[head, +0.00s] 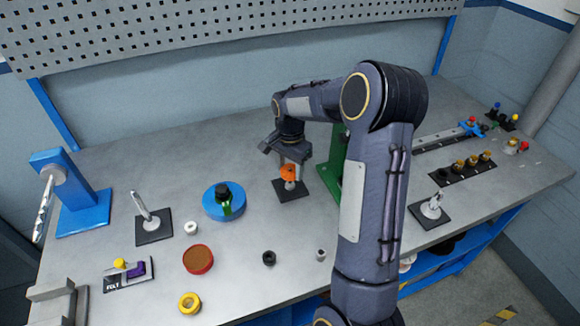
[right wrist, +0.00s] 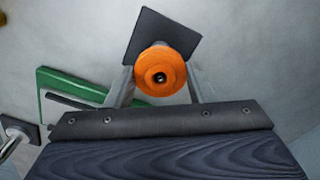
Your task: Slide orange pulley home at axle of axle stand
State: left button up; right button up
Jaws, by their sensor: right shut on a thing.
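The orange pulley (head: 288,172) is between the fingers of my right gripper (head: 290,162), which is shut on it. The pulley is over the axle stand, whose black square base (head: 306,189) lies on the bench and whose pale post shows below the pulley. In the right wrist view the pulley (right wrist: 150,62) is seen end-on between the fingers (right wrist: 161,75), in front of the black base (right wrist: 165,25). A small light spot shows in its dark bore; how far the pulley is on the axle cannot be told. My left gripper is out of view.
A green upright (head: 330,175) stands close right of the axle stand. A blue round holder (head: 223,202) is to its left. A black-based stand (head: 153,228) and a red dish (head: 198,259) are further left. My right arm hides bench behind it.

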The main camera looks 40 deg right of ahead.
aim_at(290, 184)
jog(key=shift+f+b, duration=0.95)
jog(key=shift+f, duration=0.5)
jog(key=shift+f, duration=0.1)
jog(key=shift+f+b, duration=0.45)
jog(key=shift+r, duration=0.1)
jog(key=o, duration=1.1)
jog(key=shift+c, duration=0.2)
